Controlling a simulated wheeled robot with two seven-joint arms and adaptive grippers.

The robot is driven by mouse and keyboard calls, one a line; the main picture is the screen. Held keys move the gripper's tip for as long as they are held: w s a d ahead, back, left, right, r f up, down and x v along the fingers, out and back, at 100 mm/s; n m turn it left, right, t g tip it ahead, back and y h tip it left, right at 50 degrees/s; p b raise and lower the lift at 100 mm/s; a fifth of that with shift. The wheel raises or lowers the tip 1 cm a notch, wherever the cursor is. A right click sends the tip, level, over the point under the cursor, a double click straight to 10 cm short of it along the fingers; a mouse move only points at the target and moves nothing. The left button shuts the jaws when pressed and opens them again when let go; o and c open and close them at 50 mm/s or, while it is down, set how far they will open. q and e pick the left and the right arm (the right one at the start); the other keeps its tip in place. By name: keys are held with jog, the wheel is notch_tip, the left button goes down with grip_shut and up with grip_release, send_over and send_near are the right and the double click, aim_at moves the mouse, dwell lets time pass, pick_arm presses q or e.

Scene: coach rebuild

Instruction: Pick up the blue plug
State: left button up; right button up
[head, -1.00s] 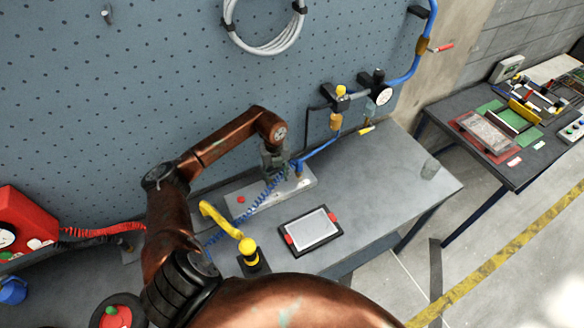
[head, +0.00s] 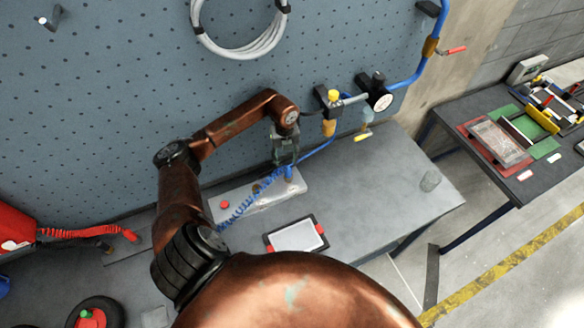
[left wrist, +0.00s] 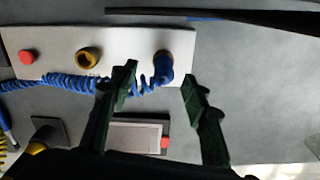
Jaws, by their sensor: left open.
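The blue plug (head: 289,174) stands at the right end of a pale panel block on the bench, with a coiled blue hose (head: 245,203) beside it. In the left wrist view the plug (left wrist: 163,67) is at the panel's right end, its top dark. My left gripper (head: 285,158) is open and points down close to the plug. In the left wrist view its dark green fingers (left wrist: 159,73) spread below and to either side of the plug; whether they touch it cannot be told. The coil passes behind the left finger. My right gripper is not in view.
The panel (left wrist: 115,40) also carries a red button (left wrist: 26,57) and a yellow-ringed socket (left wrist: 89,58). A framed tablet (head: 297,235) lies in front. Valves and a gauge (head: 381,101) are on the pegboard behind.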

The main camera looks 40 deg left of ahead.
aim_at(289, 168)
pick_arm(q)
jog(key=shift+s+d+f, duration=0.15)
jog(key=shift+d+f, duration=0.05)
jog(key=shift+f, duration=0.2)
jog(key=f, duration=0.1)
jog(key=f+p, duration=0.1)
jog(key=d+f+p, duration=0.1)
jog(key=shift+w, duration=0.25)
notch_tip(289, 168, down, 2)
jog(key=shift+a+f+p, duration=0.15)
jog(key=shift+f+p, duration=0.1)
jog(key=shift+p, duration=0.05)
jog(key=shift+c, duration=1.2)
jog(key=c, duration=0.6)
grip_shut()
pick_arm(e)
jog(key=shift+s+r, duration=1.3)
